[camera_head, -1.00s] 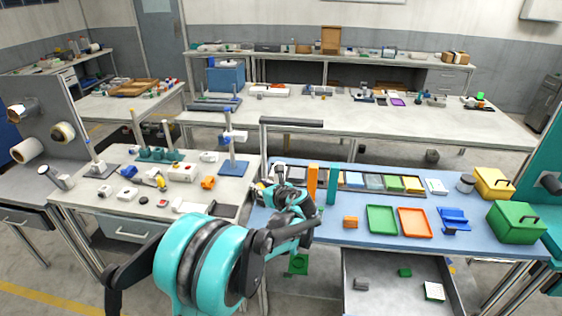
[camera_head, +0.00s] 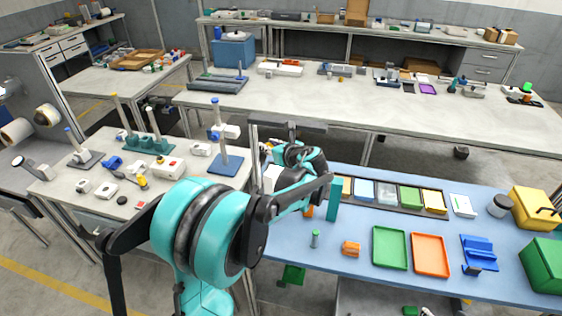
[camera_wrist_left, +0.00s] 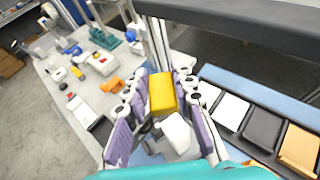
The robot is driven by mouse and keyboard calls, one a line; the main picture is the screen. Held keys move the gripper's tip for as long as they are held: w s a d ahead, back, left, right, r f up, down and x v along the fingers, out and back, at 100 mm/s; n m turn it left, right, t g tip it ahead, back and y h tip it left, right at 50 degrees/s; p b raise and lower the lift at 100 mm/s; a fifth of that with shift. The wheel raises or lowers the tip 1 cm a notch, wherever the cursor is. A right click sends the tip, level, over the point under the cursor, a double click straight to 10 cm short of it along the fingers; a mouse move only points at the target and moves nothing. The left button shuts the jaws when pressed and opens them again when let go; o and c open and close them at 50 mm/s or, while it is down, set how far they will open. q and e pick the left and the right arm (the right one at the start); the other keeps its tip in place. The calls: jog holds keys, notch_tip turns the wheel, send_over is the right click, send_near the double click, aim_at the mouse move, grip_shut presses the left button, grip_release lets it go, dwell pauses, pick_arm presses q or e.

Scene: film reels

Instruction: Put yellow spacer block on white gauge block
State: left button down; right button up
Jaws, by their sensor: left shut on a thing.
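The yellow spacer block (camera_wrist_left: 162,93) is between the fingers of my left gripper (camera_wrist_left: 159,90) in the left wrist view, and the fingers are shut on it. A white block (camera_wrist_left: 176,133), apparently the gauge block, shows just below the yellow one in that picture. I cannot tell whether the two touch. In the head view my left gripper (camera_head: 286,168) is over the left rear part of the blue table, and my own arm largely hides its fingers and the yellow block. My right gripper is in neither view.
A dark tray with coloured blocks (camera_head: 410,197) lies along the table's back. Green (camera_head: 391,247) and orange (camera_head: 431,255) trays lie right. A grey raised bar (camera_head: 290,126) is close behind the gripper.

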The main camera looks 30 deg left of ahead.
pick_arm(q)
jog(key=shift+w+f, duration=0.1)
jog(key=shift+f, duration=0.25)
notch_tip(320, 180, down, 5)
jog(key=shift+r+b, duration=0.2)
jog(key=shift+b, duration=0.85)
jog(key=shift+f+b, duration=0.75)
jog(key=shift+f, duration=1.5)
jog(key=c, duration=1.3)
grip_release()
jog(key=shift+f, duration=0.1)
jog(key=shift+o, duration=0.2)
